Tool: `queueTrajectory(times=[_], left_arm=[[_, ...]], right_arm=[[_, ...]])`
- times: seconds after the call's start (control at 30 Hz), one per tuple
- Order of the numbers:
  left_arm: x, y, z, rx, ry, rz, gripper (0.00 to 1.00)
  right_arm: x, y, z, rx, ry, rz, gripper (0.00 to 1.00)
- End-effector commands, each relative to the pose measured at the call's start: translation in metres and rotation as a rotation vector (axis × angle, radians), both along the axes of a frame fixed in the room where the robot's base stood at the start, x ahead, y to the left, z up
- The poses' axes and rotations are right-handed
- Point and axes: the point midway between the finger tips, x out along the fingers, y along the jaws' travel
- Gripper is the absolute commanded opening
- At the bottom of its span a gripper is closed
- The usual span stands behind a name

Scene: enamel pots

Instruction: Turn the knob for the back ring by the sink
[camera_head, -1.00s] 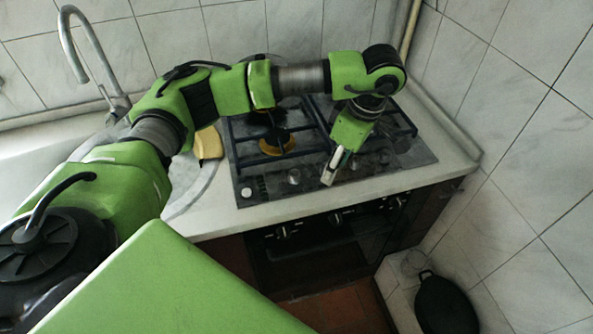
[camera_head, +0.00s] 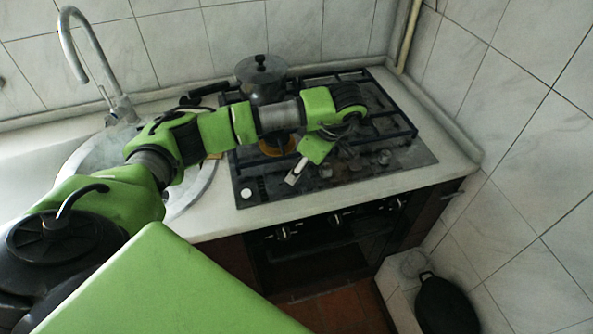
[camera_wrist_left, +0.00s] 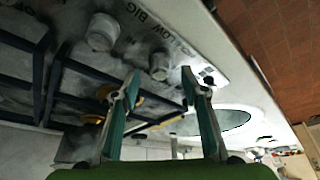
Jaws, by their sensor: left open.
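The hob (camera_head: 405,160) has control knobs along its front edge. A pale knob (camera_head: 246,193) stands at the sink end, and other knobs (camera_head: 325,172) and (camera_head: 384,157) are farther right. My left gripper (camera_head: 293,178) hangs low over the front strip, between the pale knob and those knobs. In the left wrist view the gripper (camera_wrist_left: 160,85) is open and empty. One knob (camera_wrist_left: 160,65) shows in the gap just beyond its fingertips, and another knob (camera_wrist_left: 102,32) is to the left. Contact cannot be told. A dark lidded pot (camera_head: 262,78) stands on the back ring by the sink.
The round sink (camera_head: 205,190) and tap (camera_head: 75,45) are left of the hob. Black pan supports (camera_head: 400,115) rise around the rings. My arm covers part of the front ring (camera_head: 278,147). A black pan (camera_head: 445,305) is low at the right.

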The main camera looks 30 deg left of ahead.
Motion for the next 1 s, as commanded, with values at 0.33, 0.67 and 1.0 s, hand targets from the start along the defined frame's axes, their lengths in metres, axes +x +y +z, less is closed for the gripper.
queueTrajectory(times=[0.33,0.67,1.0], left_arm=[[-0.001,0.01,-0.024,-0.002,0.0,0.0,0.41],[-0.001,0.01,-0.024,-0.001,-0.001,0.0,0.1],[0.0,0.01,-0.024,-0.001,0.0,0.016,0.02]], right_arm=[[0.0,0.0,0.007,0.0,0.0,0.0,0.4],[0.0,-0.002,0.006,-0.002,0.0,0.001,0.4],[0.0,-0.003,0.005,-0.003,-0.001,0.002,0.4]])
